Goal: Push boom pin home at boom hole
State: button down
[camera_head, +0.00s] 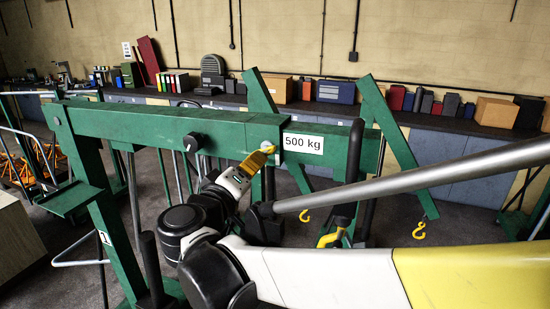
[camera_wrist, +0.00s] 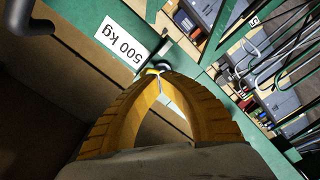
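The label also shows in the wrist view (camera_wrist: 124,40). My gripper (camera_head: 268,149) has its yellow fingers at the boom's near side, just left of the label. In the wrist view the fingertips (camera_wrist: 160,74) come together against the green steel. The boom hole and the rest of the pin are hidden. I cannot tell whether the fingers grip the pin.
A dark knob (camera_head: 193,142) sticks out of the boom left of my gripper. A grey metal bar (camera_head: 420,178) crosses in front at the right. A cluttered bench (camera_head: 450,140) lines the wall.

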jog(key=v, duration=1.4)
jog(key=w+d+f+m+g+b, duration=0.1)
jog(key=d+f+g+b, duration=0.3)
jog(key=d+f+b, duration=0.7)
jog(key=d+f+m+g+b, duration=0.1)
jog(key=d+f+g+b, duration=0.3)
jog(key=d+f, duration=0.75)
jog(key=s+d+f+m+y+b, duration=0.1)
jog(key=s+d+f+y+b, duration=0.1)
jog(key=f+b, duration=0.4)
jog(key=s+d+f+m+g+y+b, duration=0.1)
jog(key=f+b, duration=0.6)
jog(key=f, duration=0.7)
jog(key=s+d+f+m+y+b, duration=0.2)
jog(key=s+f+b, duration=0.4)
jog(key=f, duration=0.4)
jog(key=shift+s+d+m+g+y+b, duration=0.4)
jog(key=shift+s+d+m, duration=0.15)
jog(key=shift+d, duration=0.6)
jog(key=shift+f, duration=0.1)
